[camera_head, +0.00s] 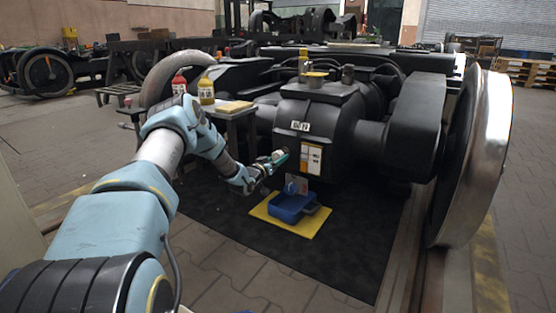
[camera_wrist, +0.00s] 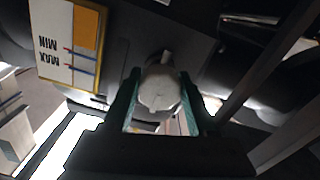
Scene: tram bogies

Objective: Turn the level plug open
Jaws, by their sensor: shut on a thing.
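In the wrist view the level plug (camera_wrist: 160,88) is a pale rounded knob on the dark gearbox housing. My gripper (camera_wrist: 160,100) has its two green fingers on either side of it and is shut on it. In the head view my gripper (camera_head: 280,157) reaches the lower left front of the black gearbox housing (camera_head: 318,115). The plug itself is hard to make out there. A yellow and white MIN/MAX level label (camera_wrist: 70,45) is left of the plug in the wrist view; a similar label (camera_head: 311,158) shows right of my gripper in the head view.
A side table (camera_head: 236,108) with a red bottle (camera_head: 179,82) and a yellow bottle (camera_head: 206,91) stands close to my arm. A large steel wheel (camera_head: 480,155) stands at the right.

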